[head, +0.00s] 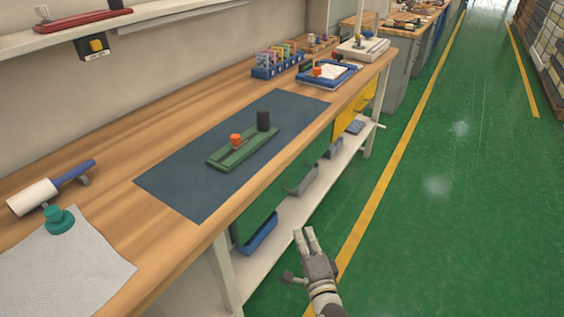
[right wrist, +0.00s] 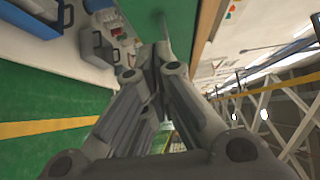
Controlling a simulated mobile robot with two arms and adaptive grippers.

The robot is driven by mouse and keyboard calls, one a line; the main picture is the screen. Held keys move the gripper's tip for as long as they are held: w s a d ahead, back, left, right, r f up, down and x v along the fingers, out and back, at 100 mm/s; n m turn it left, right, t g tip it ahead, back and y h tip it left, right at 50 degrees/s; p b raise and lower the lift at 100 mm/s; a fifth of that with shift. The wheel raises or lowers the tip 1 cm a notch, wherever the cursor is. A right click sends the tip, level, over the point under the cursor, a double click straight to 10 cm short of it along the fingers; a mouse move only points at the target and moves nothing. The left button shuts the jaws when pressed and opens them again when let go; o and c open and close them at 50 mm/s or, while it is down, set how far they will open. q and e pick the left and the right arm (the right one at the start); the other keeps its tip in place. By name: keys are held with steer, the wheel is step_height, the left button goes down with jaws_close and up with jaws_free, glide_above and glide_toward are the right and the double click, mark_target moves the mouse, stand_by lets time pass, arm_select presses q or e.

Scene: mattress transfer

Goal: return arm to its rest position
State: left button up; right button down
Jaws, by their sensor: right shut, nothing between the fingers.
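My right gripper (head: 306,242) is in the lower middle of the head view, beside the front of the workbench and over the green floor. It is shut and empty. In the right wrist view its fingers (right wrist: 165,60) come together with nothing held between them. My left gripper is not in the head view.
The wooden workbench (head: 120,170) carries a dark mat (head: 185,185) with a green fixture (head: 240,150). A paint roller (head: 35,197) and a grey cloth (head: 70,265) lie at the left. A lower shelf (head: 295,205) runs beneath. The green floor (head: 450,210) at the right is clear.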

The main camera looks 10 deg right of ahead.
steer(key=s+f+n+g+p, duration=0.1)
steer(key=s+f+n+g, duration=0.3)
steer(key=f, duration=0.5)
steer(key=s+f+n+g+y+p, duration=0.1)
steer(key=s+f+n, duration=0.2)
steer(key=s+f, duration=0.4)
steer(key=s+f+n+g+p, duration=0.1)
steer(key=s+f+n+g, duration=0.25)
steer(key=f, duration=0.65)
steer(key=s+d+f+n+g, duration=0.2)
steer(key=s+f, duration=0.3)
steer(key=s, duration=0.6)
steer(key=s+d+f+n+g+h+p, duration=0.1)
steer(key=s+d+f+n+g, duration=0.2)
steer(key=s, duration=0.7)
steer(key=s+d+f+n+g+h, duration=0.1)
steer(key=s+d+f+n+g, duration=0.2)
steer(key=s+f, duration=0.4)
steer(key=s+d+n, duration=0.1)
steer(key=s, duration=0.3)
steer(key=shift+s+d+p, duration=0.3)
steer(key=shift+d+p, duration=0.05)
steer(key=shift+d, duration=0.05)
